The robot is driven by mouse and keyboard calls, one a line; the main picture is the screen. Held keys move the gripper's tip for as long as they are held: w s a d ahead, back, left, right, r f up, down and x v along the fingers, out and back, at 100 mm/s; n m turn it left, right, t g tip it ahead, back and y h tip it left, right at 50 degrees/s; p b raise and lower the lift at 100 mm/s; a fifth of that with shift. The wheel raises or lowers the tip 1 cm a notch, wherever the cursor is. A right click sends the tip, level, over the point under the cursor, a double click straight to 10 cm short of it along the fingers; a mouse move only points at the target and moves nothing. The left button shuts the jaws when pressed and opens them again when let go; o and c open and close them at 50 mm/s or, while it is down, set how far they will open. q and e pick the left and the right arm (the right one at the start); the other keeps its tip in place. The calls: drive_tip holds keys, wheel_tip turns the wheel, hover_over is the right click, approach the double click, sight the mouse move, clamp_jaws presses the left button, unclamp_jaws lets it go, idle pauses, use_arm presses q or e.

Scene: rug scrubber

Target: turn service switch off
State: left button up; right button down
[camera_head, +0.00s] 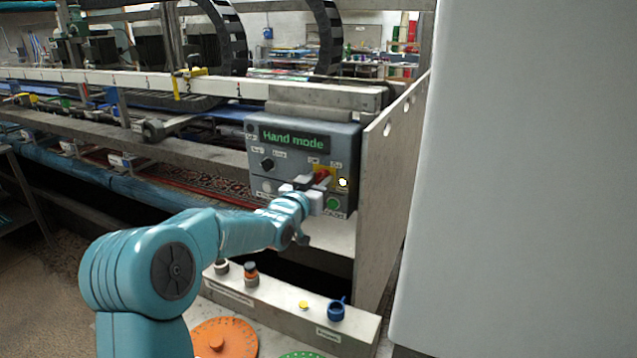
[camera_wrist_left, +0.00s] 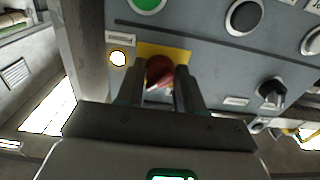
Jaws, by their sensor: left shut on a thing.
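The service switch, a red rotary knob (camera_head: 321,176) on a yellow plate, sits on the grey control box (camera_head: 290,141) below its green "Hand mode" display. In the left wrist view the red knob (camera_wrist_left: 159,71) is between the two dark fingers of my left gripper (camera_wrist_left: 159,88). The gripper is shut on the knob. A pale mark on the knob points down and to the left in the wrist view. In the head view my left gripper (camera_head: 309,187) reaches the box from below and partly covers the knob. My right gripper is not in view.
A lit round lamp (camera_head: 343,182) is right of the switch and a green button (camera_head: 333,203) is below it. A black knob (camera_head: 267,163) is to the left. A grey side panel (camera_head: 385,190) stands close right of the box. A ledge with several small controls lies in front.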

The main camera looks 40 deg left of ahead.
use_arm(q)
drive_tip(key=n+b, duration=0.5)
drive_tip(key=n, duration=0.5)
drive_tip(key=shift+r+n+b, duration=0.1)
drive_tip(key=shift+n+b, duration=0.2)
drive_tip(key=shift+b, duration=0.05)
drive_tip(key=n, duration=0.5)
drive_tip(key=shift+n, duration=0.3)
idle(0.4)
drive_tip(key=o, duration=1)
drive_tip(key=shift+s, duration=0.1)
drive_tip(key=shift+o, duration=0.2)
drive_tip(key=shift+d, duration=0.1)
